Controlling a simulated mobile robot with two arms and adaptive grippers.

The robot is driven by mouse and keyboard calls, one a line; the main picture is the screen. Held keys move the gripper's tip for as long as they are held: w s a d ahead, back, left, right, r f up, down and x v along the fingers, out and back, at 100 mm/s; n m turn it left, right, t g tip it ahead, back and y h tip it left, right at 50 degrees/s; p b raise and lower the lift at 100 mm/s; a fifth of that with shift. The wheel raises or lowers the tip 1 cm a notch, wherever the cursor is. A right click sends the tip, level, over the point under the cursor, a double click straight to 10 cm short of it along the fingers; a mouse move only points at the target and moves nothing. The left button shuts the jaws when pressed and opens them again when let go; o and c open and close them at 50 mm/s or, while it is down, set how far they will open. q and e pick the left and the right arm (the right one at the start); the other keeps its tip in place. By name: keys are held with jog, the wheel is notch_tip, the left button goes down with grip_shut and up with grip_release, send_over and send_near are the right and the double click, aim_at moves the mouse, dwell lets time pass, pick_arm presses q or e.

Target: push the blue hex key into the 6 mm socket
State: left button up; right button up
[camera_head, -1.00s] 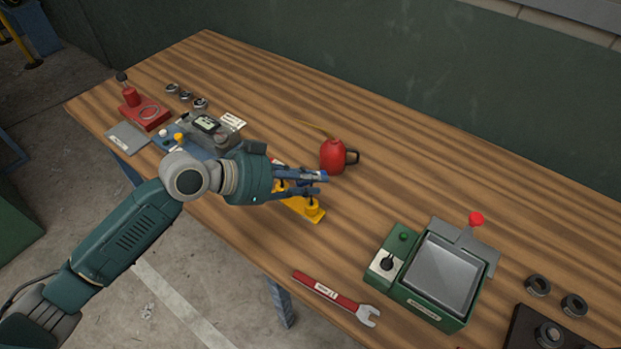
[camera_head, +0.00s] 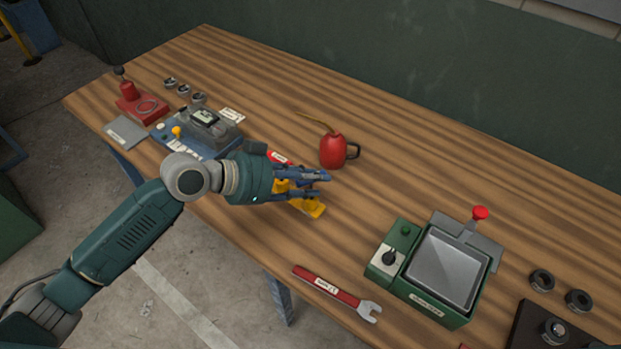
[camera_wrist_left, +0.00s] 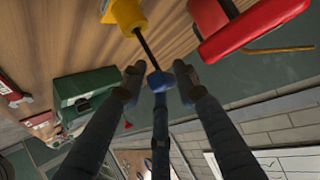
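My left gripper (camera_head: 322,184) is over the front middle of the bench, just above a yellow block (camera_head: 313,209). In the left wrist view its fingertips (camera_wrist_left: 158,77) close in around the blue end of the hex key (camera_wrist_left: 159,82). A dark thin shaft runs from that blue end to the yellow block (camera_wrist_left: 124,12). Whether the shaft's tip is inside an opening there is hidden. In the head view my fingers cover most of the key. No 6 mm marking can be read. My right gripper is out of view.
A red oil can (camera_head: 332,152) stands close behind the gripper. A green box with a grey plate (camera_head: 446,271) and a red-handled wrench (camera_head: 328,287) lie to the right. A blue device (camera_head: 192,134) and a red stand (camera_head: 136,107) are at left. The back middle is clear.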

pick_arm(q)
jog(key=shift+o, duration=0.5)
jog(key=shift+s+a+r, duration=0.1)
jog(key=shift+a+r, duration=0.05)
jog(key=shift+a, duration=0.1)
jog(key=v, duration=1.1)
jog(key=shift+a, duration=0.15)
jog(key=shift+s+r, duration=0.1)
